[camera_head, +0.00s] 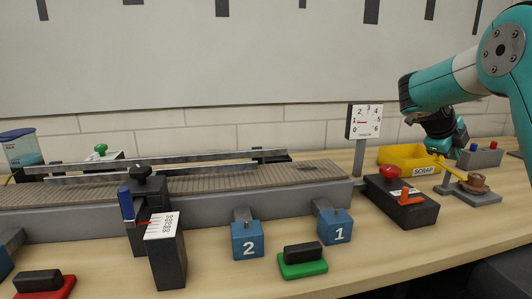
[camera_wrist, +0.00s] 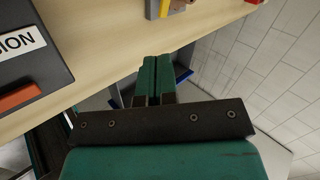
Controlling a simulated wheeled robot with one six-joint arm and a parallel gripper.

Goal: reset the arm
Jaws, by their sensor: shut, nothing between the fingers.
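My arm reaches in from the right side of the head view and bends down. My gripper (camera_head: 437,150) is small and partly hidden there, around the right end of the yellow SCRAP bin (camera_head: 399,157). In the wrist view my gripper (camera_wrist: 157,62) shows two dark green fingers side by side, pressed together with nothing between them. The fingers lie in front of the table edge in that picture.
A black box with a red knob and orange lever (camera_head: 402,207) stands left of a brown-topped device (camera_head: 477,183). A switch box (camera_head: 479,156) is behind. A dial gauge (camera_head: 364,121) and conveyor (camera_head: 250,182) are left. The wrist view shows a black labelled box (camera_wrist: 35,75).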

